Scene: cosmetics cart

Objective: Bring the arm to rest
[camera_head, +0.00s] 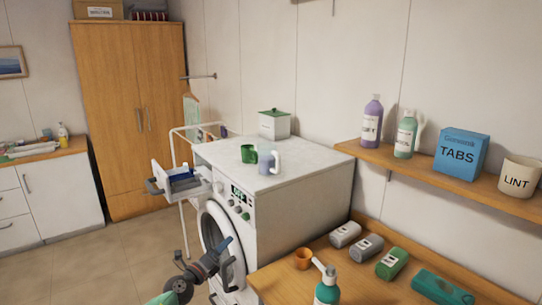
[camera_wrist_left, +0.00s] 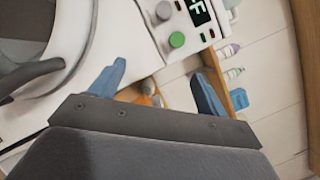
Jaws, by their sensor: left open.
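My left gripper (camera_head: 229,253) is in front of the washing machine (camera_head: 300,205), near its round door (camera_head: 212,235). In the left wrist view its two blue fingers stand wide apart with nothing between them (camera_wrist_left: 160,78). Past the fingers, the wrist view shows the machine's green knob (camera_wrist_left: 177,40) and lit display (camera_wrist_left: 198,12). My right gripper is in neither view.
The detergent drawer (camera_head: 183,180) sticks out at the machine's upper left. A green cup (camera_head: 249,154) and a grey-white mug (camera_head: 268,162) stand on top. A wooden counter (camera_head: 335,262) on the right bears bottles and several packs. Floor is clear left.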

